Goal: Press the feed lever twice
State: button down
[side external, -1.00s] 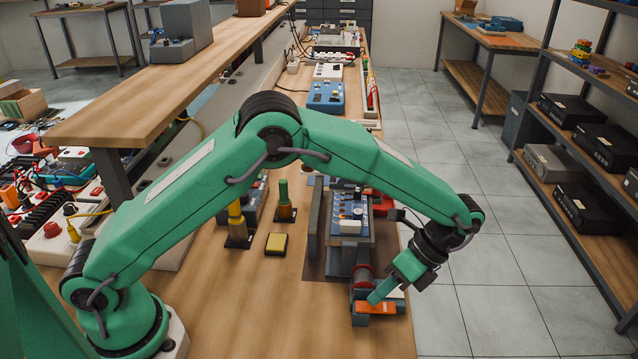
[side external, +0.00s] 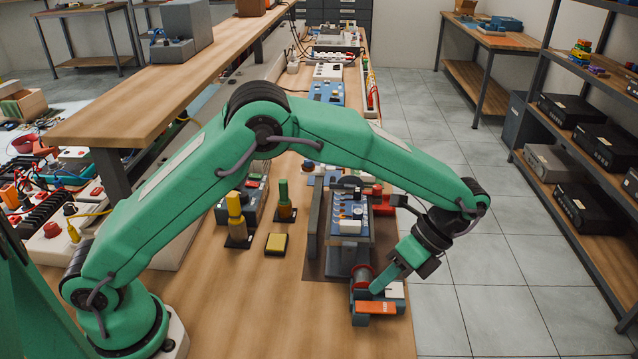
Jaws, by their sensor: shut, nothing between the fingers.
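The feed lever appears to be the orange flat piece (side external: 376,307) at the front end of a machine (side external: 340,257) on the bench. My gripper (side external: 378,287) is shut and empty. Its green tip is just behind the orange piece in the picture and seems a little above it. I cannot tell whether they touch. Part of the machine's front is hidden behind my gripper.
A yellow block (side external: 276,244), a yellow post (side external: 236,218) and a green post (side external: 284,200) stand left of the machine. The bench's right edge is close to my gripper, with tiled floor (side external: 460,315) beyond. The bench front is clear.

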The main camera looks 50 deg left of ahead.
jog(key=shift+r, duration=1.1)
jog(key=shift+a, duration=0.1)
jog(key=shift+a+r, duration=0.1)
jog(key=shift+r, duration=0.15)
jog(key=s+a+r+n+t+h, duration=0.4)
jog(key=a+r+n, duration=0.3)
jog(key=a+r, duration=0.4)
jog(key=s+a+r+n+t, duration=0.2)
jog(key=s+a+n+t, duration=0.6)
jog(key=s, duration=0.4)
jog(key=a+n, duration=0.1)
jog(key=a, duration=0.1)
jog(key=shift+a, duration=0.35)
